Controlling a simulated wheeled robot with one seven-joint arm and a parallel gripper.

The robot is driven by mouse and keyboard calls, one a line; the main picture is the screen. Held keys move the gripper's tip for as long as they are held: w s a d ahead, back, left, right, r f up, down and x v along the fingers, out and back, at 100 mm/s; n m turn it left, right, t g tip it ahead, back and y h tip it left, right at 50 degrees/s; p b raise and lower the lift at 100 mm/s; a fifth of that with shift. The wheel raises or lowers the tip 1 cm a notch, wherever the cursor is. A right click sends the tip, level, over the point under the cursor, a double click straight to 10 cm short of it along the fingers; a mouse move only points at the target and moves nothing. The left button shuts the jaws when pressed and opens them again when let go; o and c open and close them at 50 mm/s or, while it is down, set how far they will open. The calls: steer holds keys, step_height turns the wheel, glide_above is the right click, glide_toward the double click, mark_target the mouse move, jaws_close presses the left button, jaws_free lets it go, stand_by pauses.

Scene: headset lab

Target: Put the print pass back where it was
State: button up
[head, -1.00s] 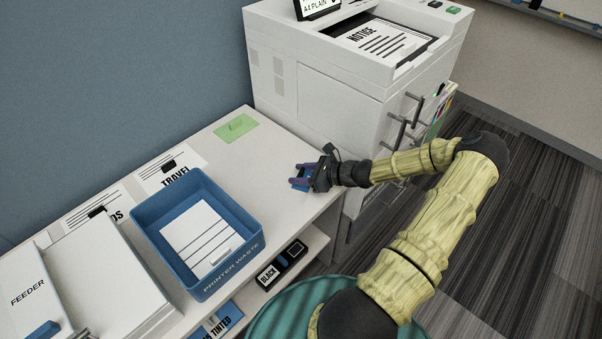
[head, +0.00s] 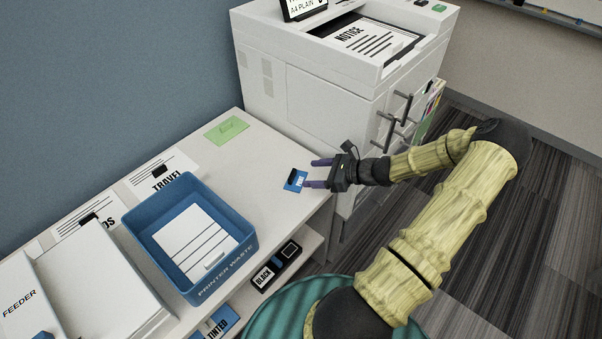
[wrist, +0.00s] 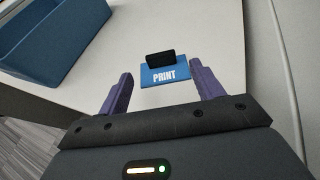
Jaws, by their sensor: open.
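The print pass (head: 294,183) is a small blue card with a black clip or grip on it. It lies flat on the white counter near its right front edge, and its PRINT lettering shows in the wrist view (wrist: 165,76). My gripper (head: 318,173) is open and empty just to the right of the pass. In the wrist view my gripper's purple fingers (wrist: 158,88) are spread apart, with the pass beyond and between their tips, seemingly clear of both.
A white printer (head: 315,105) stands to the right. The counter (head: 262,160) is clear around the pass.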

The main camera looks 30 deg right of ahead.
steer(key=v, duration=0.4)
steer(key=shift+a, duration=0.15)
stand_by(0.4)
steer(key=a+n+g, duration=0.2)
steer(key=s+a+n+g, duration=0.1)
steer(key=a+n, duration=0.1)
steer(key=a, duration=0.1)
steer(key=a+n+g, duration=0.2)
steer(key=shift+s+a+r+g, duration=0.1)
steer(key=shift+s+a+g, duration=0.1)
steer(key=shift+a+g, duration=0.15)
steer(key=s+a+n+g+h, duration=0.1)
steer(key=n, duration=0.1)
steer(key=s+a+r+n+g+h, duration=0.1)
steer(key=a+n, duration=0.1)
steer(key=a+n+g, duration=0.1)
steer(key=a+n, duration=0.1)
steer(key=shift+s+a+r+h, duration=0.1)
steer(key=shift+s+r+h, duration=0.25)
steer(key=shift+s+h, duration=0.05)
steer(key=s+a+r+n+h, duration=0.3)
steer(key=a+r+n, duration=0.1)
steer(key=n, duration=0.3)
steer(key=s+a+r+n+t+h, duration=0.1)
steer(key=s+a+r+n+h, duration=0.2)
steer(key=a+r+n, duration=0.2)
step_height(320, 180, up, 3)
steer(key=n, duration=0.3)
steer(key=shift+f+n, duration=0.25)
steer(key=shift+n, duration=0.05)
